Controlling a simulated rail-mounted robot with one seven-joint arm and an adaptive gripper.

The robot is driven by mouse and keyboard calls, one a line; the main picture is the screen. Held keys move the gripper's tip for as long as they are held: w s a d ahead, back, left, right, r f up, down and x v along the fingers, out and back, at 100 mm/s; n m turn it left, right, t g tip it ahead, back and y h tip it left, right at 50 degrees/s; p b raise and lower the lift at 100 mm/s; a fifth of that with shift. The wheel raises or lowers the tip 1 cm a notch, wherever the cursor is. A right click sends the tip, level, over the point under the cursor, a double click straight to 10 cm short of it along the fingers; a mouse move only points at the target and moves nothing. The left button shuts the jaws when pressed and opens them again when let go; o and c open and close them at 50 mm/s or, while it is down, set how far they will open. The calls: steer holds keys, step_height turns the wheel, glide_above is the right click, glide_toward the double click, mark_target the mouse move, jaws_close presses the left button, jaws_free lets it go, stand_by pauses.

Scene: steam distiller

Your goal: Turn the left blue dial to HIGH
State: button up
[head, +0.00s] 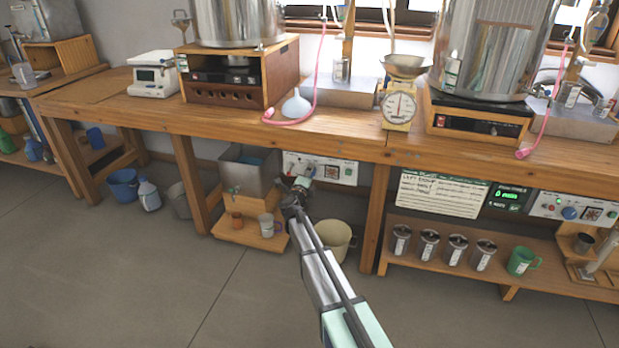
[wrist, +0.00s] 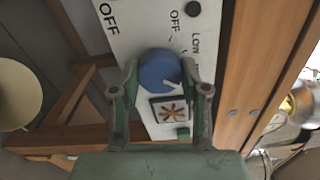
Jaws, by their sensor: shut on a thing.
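The left blue dial (wrist: 158,68) is on a white control panel (wrist: 130,30), seen turned sideways in the wrist view. My gripper (wrist: 160,72) has one finger on each side of the dial and is shut on it. A short white mark on the dial points to the lower right, past the LOW label and towards my right finger. OFF and LOW are readable; no HIGH label is visible, and that finger covers part of the panel. In the head view my gripper (head: 302,184) is at the left panel (head: 335,170) under the bench, hiding the dial.
The wooden bench top (head: 345,140) overhangs the panel. A second panel with another blue dial (head: 570,212) is at far right.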

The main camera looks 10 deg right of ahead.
steer(key=shift+w+m+b, duration=0.15)
steer(key=shift+m+b, duration=0.9)
steer(key=shift+m, duration=1.15)
steer(key=shift+r, duration=0.1)
steer(key=o, duration=1.1)
steer(key=shift+o, duration=0.2)
steer(key=v, duration=1.2)
